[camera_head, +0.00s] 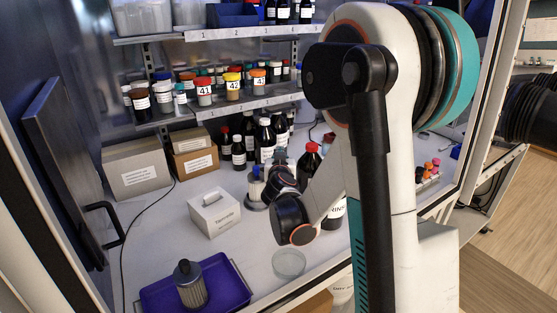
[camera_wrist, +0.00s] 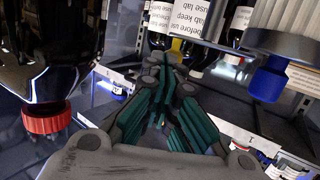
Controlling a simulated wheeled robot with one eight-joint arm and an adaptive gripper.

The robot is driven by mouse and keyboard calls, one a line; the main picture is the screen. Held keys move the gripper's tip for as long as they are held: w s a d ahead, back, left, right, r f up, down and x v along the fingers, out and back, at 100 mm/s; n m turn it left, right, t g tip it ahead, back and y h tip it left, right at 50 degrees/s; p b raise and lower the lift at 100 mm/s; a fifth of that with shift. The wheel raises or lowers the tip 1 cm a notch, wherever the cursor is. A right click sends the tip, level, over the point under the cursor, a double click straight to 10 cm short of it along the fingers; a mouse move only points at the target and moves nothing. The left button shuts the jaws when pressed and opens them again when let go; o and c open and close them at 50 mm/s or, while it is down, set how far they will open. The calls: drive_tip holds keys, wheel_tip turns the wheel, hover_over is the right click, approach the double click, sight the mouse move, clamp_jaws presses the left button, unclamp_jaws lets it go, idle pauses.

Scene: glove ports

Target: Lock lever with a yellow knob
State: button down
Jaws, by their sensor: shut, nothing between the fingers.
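I cannot make out a lever with a yellow knob in either view. My gripper (camera_wrist: 166,75) is in the middle of the wrist view, its teal-and-grey fingers closed together with nothing between them. In the head view my arm reaches into the enclosure over the white worktop, and it hides part of the bench and bottles behind it. The gripper's fingers are not clear there. A dark door panel (camera_head: 66,165) with a black handle (camera_head: 103,224) stands at the left of the head view.
In the wrist view a red-capped bottle (camera_wrist: 47,118) and a blue-capped one (camera_wrist: 267,84) flank my fingers. In the head view a white box (camera_head: 213,214), a purple tray (camera_head: 232,283), a glass dish (camera_head: 289,263) and dark bottles (camera_head: 265,140) stand on the worktop. Shelves of jars are behind.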

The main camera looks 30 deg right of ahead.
drive_tip(key=shift+w+d+b, duration=0.55)
drive_tip(key=shift+w+d, duration=0.25)
idle(1.4)
drive_tip(key=v, duration=1.2)
